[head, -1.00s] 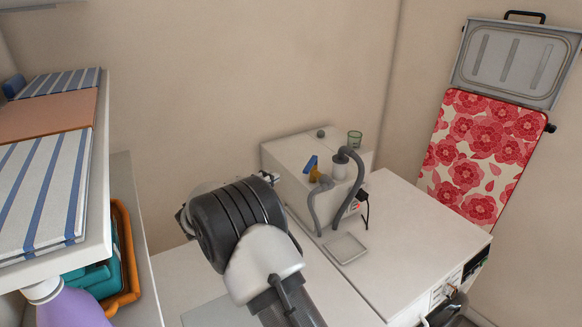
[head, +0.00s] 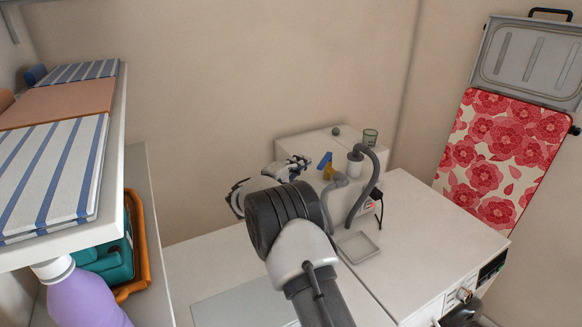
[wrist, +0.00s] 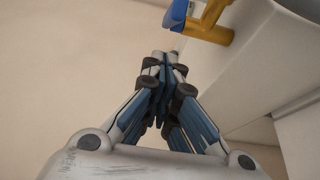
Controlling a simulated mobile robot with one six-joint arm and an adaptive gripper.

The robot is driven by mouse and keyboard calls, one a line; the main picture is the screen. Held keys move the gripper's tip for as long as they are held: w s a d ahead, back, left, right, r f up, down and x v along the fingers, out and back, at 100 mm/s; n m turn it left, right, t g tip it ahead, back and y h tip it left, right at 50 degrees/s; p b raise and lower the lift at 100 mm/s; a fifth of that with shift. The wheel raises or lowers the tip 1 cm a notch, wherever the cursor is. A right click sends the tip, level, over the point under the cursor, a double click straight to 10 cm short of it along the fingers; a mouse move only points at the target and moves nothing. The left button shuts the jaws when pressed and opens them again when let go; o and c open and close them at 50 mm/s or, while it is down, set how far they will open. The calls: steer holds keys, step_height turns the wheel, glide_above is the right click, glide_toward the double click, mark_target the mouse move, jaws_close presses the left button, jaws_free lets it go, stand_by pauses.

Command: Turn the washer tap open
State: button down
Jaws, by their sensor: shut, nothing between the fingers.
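The washer tap has a blue lever (head: 324,160) and a yellow-brass body (head: 329,173). It sticks out from the front of a white box against the back wall. In the wrist view, the blue lever (wrist: 177,14) and brass body (wrist: 208,27) are at the top right, and the upper part of the tap is cut off by the frame. My gripper (head: 304,162) is shut and empty, just left of the tap in the head view. In the wrist view, my gripper's fingertips (wrist: 165,60) meet below the lever. I cannot tell whether they touch it.
Grey hoses (head: 360,190) curve down beside the tap, right of it. A small tray (head: 358,247) lies on the white top. A shelf (head: 110,180) with folded cloths is at the left.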

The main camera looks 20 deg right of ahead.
mark_target(325, 163)
steer(key=shift+s+d, duration=0.8)
